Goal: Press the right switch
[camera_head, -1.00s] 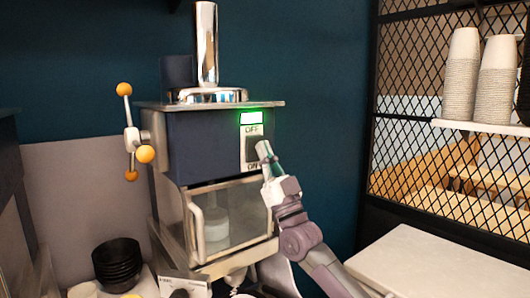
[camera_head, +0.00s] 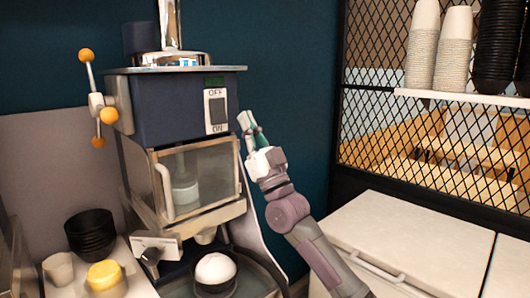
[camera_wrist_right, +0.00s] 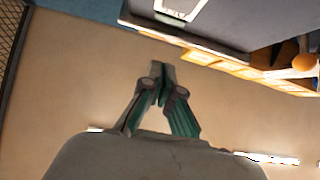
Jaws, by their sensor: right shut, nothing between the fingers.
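The switch (camera_head: 218,108) sits in a white plate marked OFF above and ON below, on the dark blue front of the machine (camera_head: 165,108). The small display (camera_head: 214,82) above it is dark. My right gripper (camera_head: 245,120) is shut and empty, just right of the switch plate and apart from it. In the right wrist view my gripper (camera_wrist_right: 160,70) shows its fingertips together, with the switch plate (camera_wrist_right: 181,6) partly cut off at the top edge. My left gripper is not in view.
A bowl with a white mound (camera_head: 215,270) stands under the machine. Stacked black bowls (camera_head: 90,235) and a yellow-topped item (camera_head: 104,275) are at lower left. A mesh rack (camera_head: 440,130) with stacked cups (camera_head: 423,45) and a white counter (camera_head: 410,240) are on the right.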

